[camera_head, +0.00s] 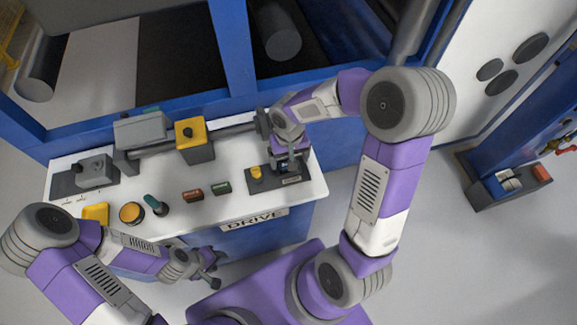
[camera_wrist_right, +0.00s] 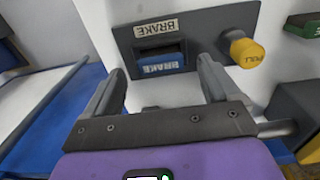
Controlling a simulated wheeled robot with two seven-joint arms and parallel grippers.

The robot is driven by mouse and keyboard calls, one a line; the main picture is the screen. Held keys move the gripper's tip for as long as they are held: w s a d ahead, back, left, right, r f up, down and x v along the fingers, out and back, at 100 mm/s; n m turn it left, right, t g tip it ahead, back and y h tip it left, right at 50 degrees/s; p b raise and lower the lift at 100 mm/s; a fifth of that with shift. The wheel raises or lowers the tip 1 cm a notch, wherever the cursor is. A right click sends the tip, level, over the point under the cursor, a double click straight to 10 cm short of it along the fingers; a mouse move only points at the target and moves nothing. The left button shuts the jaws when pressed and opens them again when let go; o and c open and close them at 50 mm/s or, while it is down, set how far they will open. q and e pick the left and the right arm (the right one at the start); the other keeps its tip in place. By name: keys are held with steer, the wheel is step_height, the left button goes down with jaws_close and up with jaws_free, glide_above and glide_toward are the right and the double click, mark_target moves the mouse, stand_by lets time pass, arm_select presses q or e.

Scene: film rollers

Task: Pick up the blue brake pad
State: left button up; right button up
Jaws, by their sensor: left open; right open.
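The blue brake pad (camera_wrist_right: 162,64), lettered BRAKE, sits in the slot of a dark grey brake holder (camera_wrist_right: 200,36) in the right wrist view. My right gripper (camera_wrist_right: 158,75) is open, with its two fingers pointing at the holder and the pad between their lines. I cannot tell how far the tips are from the pad. In the head view my right gripper (camera_head: 290,158) is over the holder (camera_head: 288,180) at the right end of the white console and hides most of the pad. My left gripper (camera_head: 212,270) is open and empty in front of the console.
A yellow PULL knob (camera_wrist_right: 247,52) sticks out of the holder beside the pad. A blue frame (camera_head: 235,60) stands behind.

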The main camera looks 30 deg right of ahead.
step_height(320, 180, down, 3)
steer(key=shift+w+r+b, duration=0.1)
steer(key=shift+b, duration=0.2)
steer(key=shift+c, duration=0.3)
steer(key=c, duration=1.2)
